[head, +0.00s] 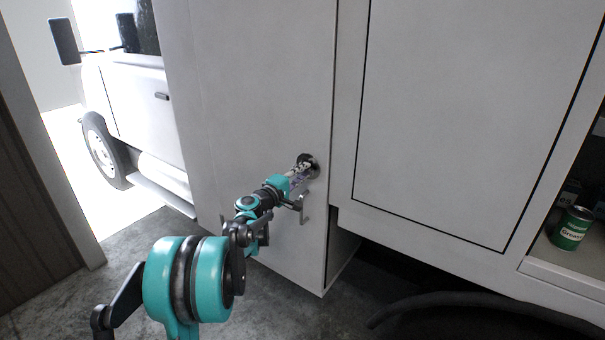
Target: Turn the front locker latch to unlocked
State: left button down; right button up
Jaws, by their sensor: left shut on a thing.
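The front locker latch (308,160) is a small dark round fitting on the pale grey locker door (255,90), left of the middle of the head view. My left gripper (301,170) reaches up to it from the lower left and is shut on it. The fingers cover most of the latch, so its turned position cannot be told. A small grey metal piece (304,208) hangs just below the gripper. The locker door looks closed. My right gripper is not in view.
A large pale panel with a dark seam (455,110) fills the right. A green grease can (571,228) stands on a shelf at the far right. A dark hose (480,299) curves low at the right. A white truck (135,100) is behind at the left.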

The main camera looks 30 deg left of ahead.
pick_arm(q)
jog(key=c, duration=1.4)
grip_release()
jog(key=s, duration=1.2)
jog(key=shift+a, duration=0.4)
